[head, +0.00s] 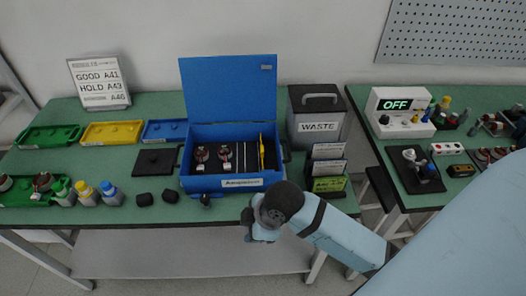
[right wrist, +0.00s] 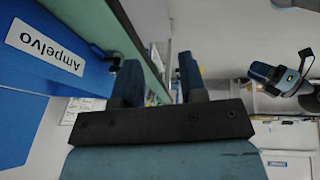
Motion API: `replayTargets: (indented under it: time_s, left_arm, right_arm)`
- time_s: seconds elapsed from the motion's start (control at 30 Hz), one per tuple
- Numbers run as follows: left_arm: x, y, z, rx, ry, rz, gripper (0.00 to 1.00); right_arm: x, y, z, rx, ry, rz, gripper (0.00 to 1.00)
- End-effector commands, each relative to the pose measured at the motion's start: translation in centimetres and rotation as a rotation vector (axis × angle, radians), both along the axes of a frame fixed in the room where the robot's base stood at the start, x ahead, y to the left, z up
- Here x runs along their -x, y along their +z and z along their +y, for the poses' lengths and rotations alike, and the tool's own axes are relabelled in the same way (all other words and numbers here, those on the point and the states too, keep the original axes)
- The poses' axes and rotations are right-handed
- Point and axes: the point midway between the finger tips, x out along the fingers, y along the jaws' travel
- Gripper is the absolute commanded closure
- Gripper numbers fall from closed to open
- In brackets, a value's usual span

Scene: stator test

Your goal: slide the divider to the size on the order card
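The blue box (head: 184,158) stands open on the left bench, its lid raised at the back. Round copper-and-dark parts (head: 224,153) sit inside, with thin upright plates beside them. A yellow divider (head: 262,152) stands upright near the box's right end. Cards (head: 328,168) stand in a dark holder right of the box; their print is too small to read. My right gripper (head: 256,222) is at the bench's front edge, below the box's front right corner. In the right wrist view its two fingers (right wrist: 161,88) are apart with nothing between them. My left gripper cannot be made out.
A waste bin (head: 318,127) stands behind the card holder. Green, yellow (head: 112,132) and blue trays, a black pad (head: 155,162), bottles (head: 85,193) and a sign (head: 99,82) are left of the box. A gap separates the second bench (head: 455,190).

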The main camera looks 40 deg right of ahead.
Motion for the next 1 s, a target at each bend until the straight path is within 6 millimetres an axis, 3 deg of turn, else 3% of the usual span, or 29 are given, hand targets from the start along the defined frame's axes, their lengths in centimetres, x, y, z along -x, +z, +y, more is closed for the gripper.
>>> replayTargets:
  time_s: [0.03,0.17,0.37,0.47,0.7,0.9,1.0]
  left_arm:
    - [-0.1,-0.2,0.2,-0.003,0.000,-0.002,0.57]
    - [-0.3,-0.2,0.5,-0.009,0.001,-0.005,0.57]
    - [-0.3,0.0,0.4,-0.004,0.002,-0.007,0.57]
    - [-0.2,0.0,0.2,-0.002,0.001,-0.007,0.57]
    - [-0.2,0.0,0.2,-0.002,0.000,-0.006,0.57]
    - [-0.1,-0.2,0.2,-0.003,0.000,-0.004,0.57]
    - [-0.1,-0.2,0.2,-0.003,0.000,-0.003,0.57]
  right_arm:
    - [-1.6,0.3,0.2,0.039,0.116,-0.015,0.62]
    - [-4.8,0.8,0.4,0.134,0.432,-0.033,0.62]
    - [-10.3,2.1,-1.8,0.281,0.858,-0.041,0.62]
    - [-13.1,3.2,-4.2,0.346,1.040,-0.026,0.62]
    - [-19.3,7.8,-12.0,0.444,1.369,0.029,0.62]
    - [-21.7,11.1,-16.8,0.455,1.499,0.050,0.62]
    - [-22.1,11.7,-17.7,0.453,1.526,0.051,0.62]
